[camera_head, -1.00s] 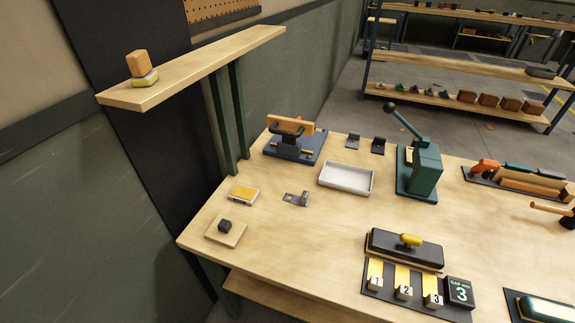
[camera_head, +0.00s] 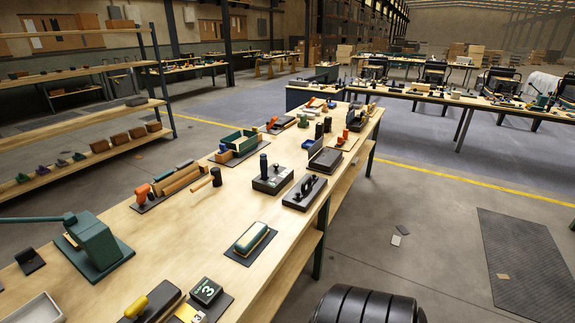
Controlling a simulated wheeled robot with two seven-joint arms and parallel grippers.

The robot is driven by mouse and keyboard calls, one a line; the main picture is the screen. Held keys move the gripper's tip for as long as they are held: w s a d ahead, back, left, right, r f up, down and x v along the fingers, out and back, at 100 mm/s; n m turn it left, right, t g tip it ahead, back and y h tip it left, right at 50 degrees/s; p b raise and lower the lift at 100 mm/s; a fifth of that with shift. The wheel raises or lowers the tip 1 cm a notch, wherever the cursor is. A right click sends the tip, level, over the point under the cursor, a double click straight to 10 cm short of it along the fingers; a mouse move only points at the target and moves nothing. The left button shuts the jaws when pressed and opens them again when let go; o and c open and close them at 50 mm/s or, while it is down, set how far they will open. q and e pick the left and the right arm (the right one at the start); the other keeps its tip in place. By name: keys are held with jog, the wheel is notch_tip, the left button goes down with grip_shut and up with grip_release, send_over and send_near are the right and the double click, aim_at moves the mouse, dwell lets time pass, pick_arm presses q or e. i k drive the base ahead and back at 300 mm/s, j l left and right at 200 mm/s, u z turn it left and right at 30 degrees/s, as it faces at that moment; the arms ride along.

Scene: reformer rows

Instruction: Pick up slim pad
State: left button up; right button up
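No object in view can be told for certain as the slim pad. A long block with a pale green top (camera_head: 251,238) lies on a black mat on the near side of the wooden workbench (camera_head: 175,235). A dark block with a yellow handle (camera_head: 148,302) sits at the bottom edge, beside a black sign reading 3 (camera_head: 206,291). The numbered yellow strips by the sign are mostly cut off by the frame. Neither of my grippers is in view.
A green lever press (camera_head: 97,243) and a white tray (camera_head: 38,311) stand at the lower left. Black fixtures (camera_head: 272,176) and a green bin (camera_head: 240,143) stand farther along the bench. A black ribbed shape (camera_head: 368,304) is at the bottom. Floor to the right is mostly open.

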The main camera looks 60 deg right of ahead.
aim_at(246, 243)
jog(key=z, duration=1.65)
